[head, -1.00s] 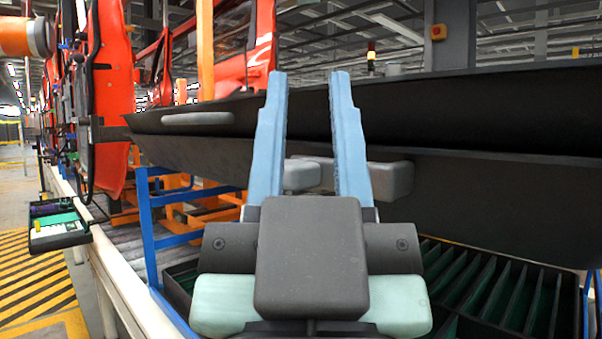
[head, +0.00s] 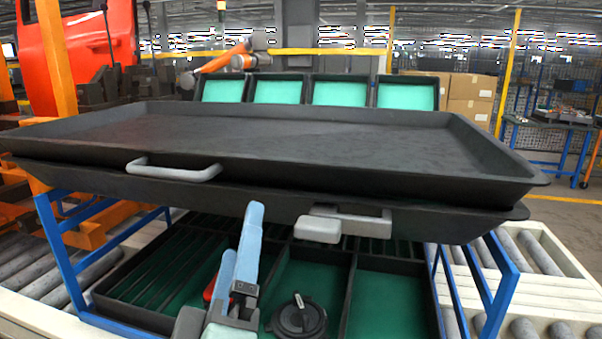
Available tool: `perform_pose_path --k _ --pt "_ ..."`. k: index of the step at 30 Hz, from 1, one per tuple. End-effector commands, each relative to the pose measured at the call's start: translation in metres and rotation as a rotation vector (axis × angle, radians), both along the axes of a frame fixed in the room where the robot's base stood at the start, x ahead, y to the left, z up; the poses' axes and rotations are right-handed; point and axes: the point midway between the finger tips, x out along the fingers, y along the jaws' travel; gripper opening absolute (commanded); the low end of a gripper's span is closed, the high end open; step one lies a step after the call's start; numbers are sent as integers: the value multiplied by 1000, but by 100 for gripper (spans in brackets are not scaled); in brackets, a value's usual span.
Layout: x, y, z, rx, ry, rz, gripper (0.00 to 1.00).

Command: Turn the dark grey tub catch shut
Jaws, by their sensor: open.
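The dark grey tub (head: 150,188) lies under a wide, shallow dark upper tray or lid (head: 270,140), with a narrow gap at the right end. A light grey catch block (head: 318,229) sits low on the tub's front, right of the middle. Beside and behind it is a grey bracket (head: 368,222); I cannot tell how they engage. A grey handle (head: 173,170) is on the front left. My gripper (head: 242,230), with pale blue fingers, is open, below and left of the catch block, apart from it. No object shows between its fingers.
A blue frame (head: 505,285) stands around a lower rack with green-floored compartments (head: 395,300). A round black knob-like piece (head: 298,318) is low, right of my gripper. Rollers (head: 540,250) lie at right. Green-faced bins (head: 340,92) stand behind.

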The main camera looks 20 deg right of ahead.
Motion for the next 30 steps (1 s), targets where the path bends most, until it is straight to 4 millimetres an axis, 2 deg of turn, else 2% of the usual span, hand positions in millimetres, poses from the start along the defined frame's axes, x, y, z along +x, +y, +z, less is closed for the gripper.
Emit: perform_pose_path --k 1,8,14,21,25,30 --pt "1 -3 10 -85 75 -50 100" --pt "-8 -18 -4 -531 399 -250 100" --pt "-31 -26 -10 -951 678 -366 100" --pt "-66 -28 -10 -1447 956 -434 100" --pt "-80 -27 -11 -1627 1039 -447 100" --pt "-85 -27 -14 -1724 1079 -453 100"
